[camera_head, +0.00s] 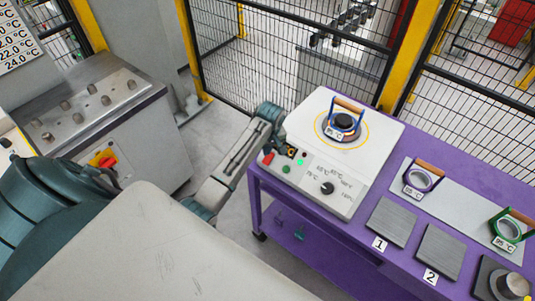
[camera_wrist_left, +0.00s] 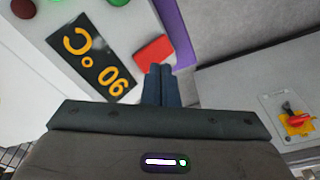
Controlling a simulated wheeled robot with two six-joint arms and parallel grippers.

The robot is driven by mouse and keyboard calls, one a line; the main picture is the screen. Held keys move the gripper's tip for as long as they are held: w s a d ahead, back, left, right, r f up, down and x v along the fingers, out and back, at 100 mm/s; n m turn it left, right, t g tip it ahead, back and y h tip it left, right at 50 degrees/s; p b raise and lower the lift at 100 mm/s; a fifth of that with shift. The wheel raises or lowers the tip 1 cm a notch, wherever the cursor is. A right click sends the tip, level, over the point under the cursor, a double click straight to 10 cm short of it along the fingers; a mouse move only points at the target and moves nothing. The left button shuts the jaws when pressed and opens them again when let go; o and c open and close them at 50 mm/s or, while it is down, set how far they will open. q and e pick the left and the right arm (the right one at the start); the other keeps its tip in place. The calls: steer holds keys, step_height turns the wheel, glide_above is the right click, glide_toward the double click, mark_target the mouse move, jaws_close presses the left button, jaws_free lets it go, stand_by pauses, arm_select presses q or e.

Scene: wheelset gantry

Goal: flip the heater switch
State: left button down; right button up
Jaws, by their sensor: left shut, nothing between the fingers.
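The heater (camera_head: 306,118) is a white unit on the purple table, with a sloped control panel facing me. Its red switch (camera_head: 268,157) is at the panel's left end; it also shows in the left wrist view (camera_wrist_left: 154,49) as a red block beside the dark display (camera_wrist_left: 91,58), which reads 90 °C in orange. My left gripper (camera_head: 276,141) is at the panel's left end, close to the switch. Its fingers (camera_wrist_left: 161,84) are shut and empty, their tips just by the switch's edge; I cannot tell whether they touch. My right gripper is not in view.
A ring with an orange handle (camera_head: 347,104) stands on the heater. A black knob (camera_head: 327,188) is on the panel. Plates and more handled rings lie on the purple table (camera_head: 345,238) to the right. A grey cabinet (camera_head: 143,143) with a red rotary switch (camera_head: 104,160) stands left.

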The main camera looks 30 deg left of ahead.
mark_target(267, 161)
arm_select(q)
steer(key=shift+f, duration=0.35)
steer(key=shift+f+b, duration=0.35)
steer(key=shift+f, duration=0.35)
steer(key=shift+s+f, duration=0.1)
steer(key=shift+f, duration=0.3)
stand_by(0.6)
step_height(267, 161, up, 2)
steer(key=shift+r+p, duration=0.1)
steer(key=shift+p, duration=0.8)
steer(key=shift+r, duration=2.4)
steer(key=shift+f, duration=0.1)
